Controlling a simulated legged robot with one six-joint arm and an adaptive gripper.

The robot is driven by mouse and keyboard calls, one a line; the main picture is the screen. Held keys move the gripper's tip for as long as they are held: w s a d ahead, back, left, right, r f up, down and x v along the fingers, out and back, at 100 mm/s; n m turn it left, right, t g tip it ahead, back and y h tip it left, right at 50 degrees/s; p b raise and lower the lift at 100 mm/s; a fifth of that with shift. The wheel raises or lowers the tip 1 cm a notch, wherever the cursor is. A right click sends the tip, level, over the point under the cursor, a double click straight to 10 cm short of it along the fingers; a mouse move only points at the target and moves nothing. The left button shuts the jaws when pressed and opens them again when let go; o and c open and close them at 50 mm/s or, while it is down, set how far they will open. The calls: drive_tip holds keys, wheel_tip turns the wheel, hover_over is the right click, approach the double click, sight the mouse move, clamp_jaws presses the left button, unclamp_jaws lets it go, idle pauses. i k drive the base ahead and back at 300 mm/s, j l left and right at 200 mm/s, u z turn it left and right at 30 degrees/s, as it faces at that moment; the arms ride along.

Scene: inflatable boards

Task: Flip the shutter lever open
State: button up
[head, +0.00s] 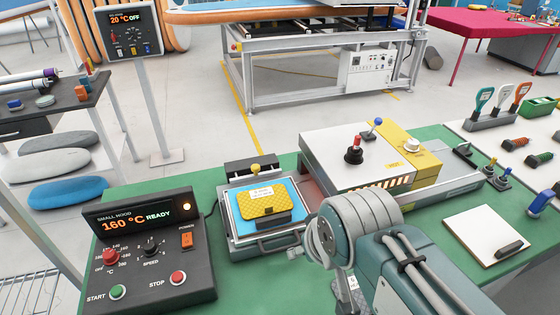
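A white box-shaped unit (340,172) with glowing slots along its front lower edge stands on the green bench. A red-knobbed lever (354,150) on a dark round base rises from its top. No label shows which one is the shutter lever, and I cannot tell whether the shutter is open. My arm comes in from the lower right, with its rounded grey joint in front of the unit's lower part. I cannot make out my gripper's fingers, and nothing of mine touches either lever.
The control box (150,245) reads 160 °C READY. A clipboard (483,234) and tool rack (490,122) are right.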

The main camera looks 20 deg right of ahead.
sight(378, 121)
drive_tip(key=l, duration=1.8)
